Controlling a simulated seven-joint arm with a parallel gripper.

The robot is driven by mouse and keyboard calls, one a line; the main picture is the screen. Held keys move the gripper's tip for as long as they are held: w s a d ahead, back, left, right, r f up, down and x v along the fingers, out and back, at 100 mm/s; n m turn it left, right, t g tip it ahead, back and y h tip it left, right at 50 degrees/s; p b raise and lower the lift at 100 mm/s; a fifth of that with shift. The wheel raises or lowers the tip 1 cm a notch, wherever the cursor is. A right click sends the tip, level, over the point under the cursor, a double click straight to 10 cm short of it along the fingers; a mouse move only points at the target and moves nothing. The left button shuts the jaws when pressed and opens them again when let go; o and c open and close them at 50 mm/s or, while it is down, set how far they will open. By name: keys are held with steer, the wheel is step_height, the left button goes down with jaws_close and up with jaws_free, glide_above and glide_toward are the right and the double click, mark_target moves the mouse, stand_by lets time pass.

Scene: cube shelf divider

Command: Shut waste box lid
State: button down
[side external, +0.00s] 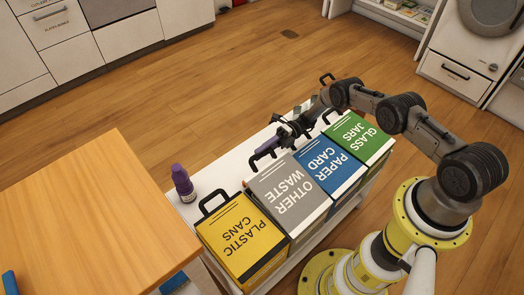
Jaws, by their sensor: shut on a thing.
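The grey OTHER WASTE box (288,196) stands in a row between the yellow PLASTIC CANS box (241,239) and the blue PAPER CARD box (330,172). My gripper (281,139) is at that back edge, reaching in from the right over the boxes. It is shut on what looks like the grey box's handle; the fingers are small and dark, so the exact contact is hard to see.
The green GLASS JARS box (358,137) ends the row at the right. A purple bottle (183,183) stands on the white bench (211,176), left of the boxes. A wooden table (95,215) is at the left. The floor (175,105) behind is clear.

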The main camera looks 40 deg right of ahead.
steer(key=c, duration=1)
jaws_free()
steer(key=shift+s+f, duration=0.2)
steer(key=shift+s, duration=0.1)
steer(key=shift+o, duration=1.2)
steer(key=shift+w+r, duration=0.1)
steer(key=shift+d, duration=6.9)
